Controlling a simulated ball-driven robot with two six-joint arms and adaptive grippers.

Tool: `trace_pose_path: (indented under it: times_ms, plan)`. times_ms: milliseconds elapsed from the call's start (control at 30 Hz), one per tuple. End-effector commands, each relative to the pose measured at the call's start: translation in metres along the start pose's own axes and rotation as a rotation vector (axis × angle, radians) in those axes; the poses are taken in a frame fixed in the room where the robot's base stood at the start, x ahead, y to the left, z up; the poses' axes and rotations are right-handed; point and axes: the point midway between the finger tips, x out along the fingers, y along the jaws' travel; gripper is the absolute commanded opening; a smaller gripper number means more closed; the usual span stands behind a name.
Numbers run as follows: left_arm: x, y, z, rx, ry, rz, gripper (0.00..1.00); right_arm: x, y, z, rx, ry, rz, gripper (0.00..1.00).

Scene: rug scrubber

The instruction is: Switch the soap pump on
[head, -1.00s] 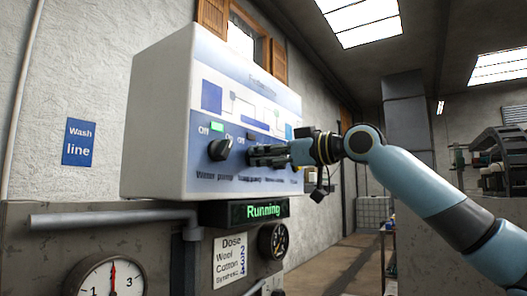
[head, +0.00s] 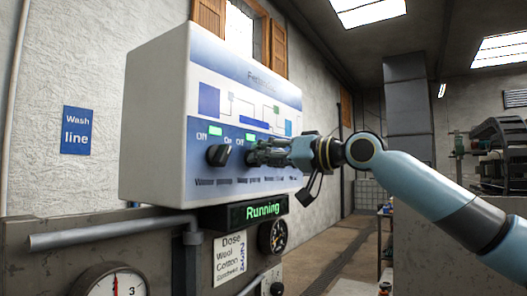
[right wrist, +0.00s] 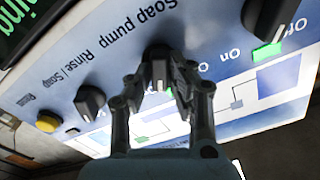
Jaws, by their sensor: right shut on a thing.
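The soap pump knob (right wrist: 160,54) is a black rotary knob beside the printed words "Soap pump" on the blue and white control panel (head: 232,98). My right gripper (right wrist: 162,82) is shut on this knob, one finger on each side. In the head view my right gripper (head: 254,153) covers most of the knob. The soap pump's lamp (head: 250,137) above it is lit green. My left gripper is in neither view.
To the left is the water pump knob (head: 219,155) with its lit green lamp (head: 215,132). The wrist view shows the Rinse / Soap knob (right wrist: 90,102) and a yellow button (right wrist: 47,122). A display (head: 258,211) below the panel reads "Running".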

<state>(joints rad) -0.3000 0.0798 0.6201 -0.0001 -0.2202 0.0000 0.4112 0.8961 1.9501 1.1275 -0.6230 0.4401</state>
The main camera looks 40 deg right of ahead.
Motion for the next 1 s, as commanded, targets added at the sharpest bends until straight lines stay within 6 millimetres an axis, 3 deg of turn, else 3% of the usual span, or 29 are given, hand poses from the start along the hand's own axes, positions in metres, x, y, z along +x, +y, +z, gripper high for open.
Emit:
trace_pose_path:
  times_ms: [667,700,800,833,1000]
  plan:
    - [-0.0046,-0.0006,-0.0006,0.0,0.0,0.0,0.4,0.0001,0.0004,-0.0003,0.061,0.002,-0.001,0.0]
    - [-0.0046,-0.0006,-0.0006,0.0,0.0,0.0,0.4,0.0001,0.0004,-0.0002,0.061,0.001,0.0,0.23]
    - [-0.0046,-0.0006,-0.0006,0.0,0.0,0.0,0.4,0.0001,0.0004,-0.0002,0.06,0.001,0.0,0.36]
    - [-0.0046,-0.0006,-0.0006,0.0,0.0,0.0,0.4,0.0001,0.0004,-0.0002,0.06,0.001,0.0,0.4]
    - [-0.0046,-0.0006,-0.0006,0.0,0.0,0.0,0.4,0.0001,0.0003,-0.0002,0.059,0.001,0.0,0.4]
